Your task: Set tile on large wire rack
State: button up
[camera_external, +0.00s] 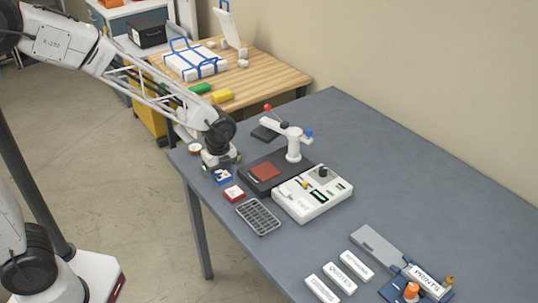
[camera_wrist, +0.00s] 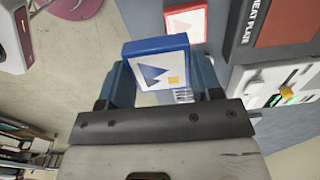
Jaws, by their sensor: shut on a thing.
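My gripper (camera_external: 221,166) is shut on a blue-edged tile (camera_external: 224,178) with a white face, above the table's left edge. A small part of what looks like this rack (camera_wrist: 183,95) shows beneath the tile in the wrist view. I cannot tell the tile's exact height.
A red-edged tile (camera_external: 234,193) lies between my gripper and the rack, also seen in the wrist view (camera_wrist: 187,22). A heat press with a dark base (camera_external: 284,160) and a white control box (camera_external: 312,194) stand to the right. Labelled white blocks (camera_external: 341,277) lie nearer the front.

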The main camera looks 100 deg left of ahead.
jog(key=s+d+f+m, duration=0.1)
jog(key=d+m, duration=0.1)
jog(key=d, duration=0.4)
jog(key=s+d+f+m, duration=0.1)
jog(key=s+d+m, duration=0.1)
jog(key=d, duration=0.5)
jog(key=shift+d, duration=0.25)
jog(key=shift+a, duration=0.1)
send_over(252, 209)
jog(key=shift+f, duration=0.65)
jog(key=shift+f, duration=1.8)
jog(key=shift+f, duration=0.1)
jog(key=o, duration=1)
jog(key=shift+c, duration=0.2)
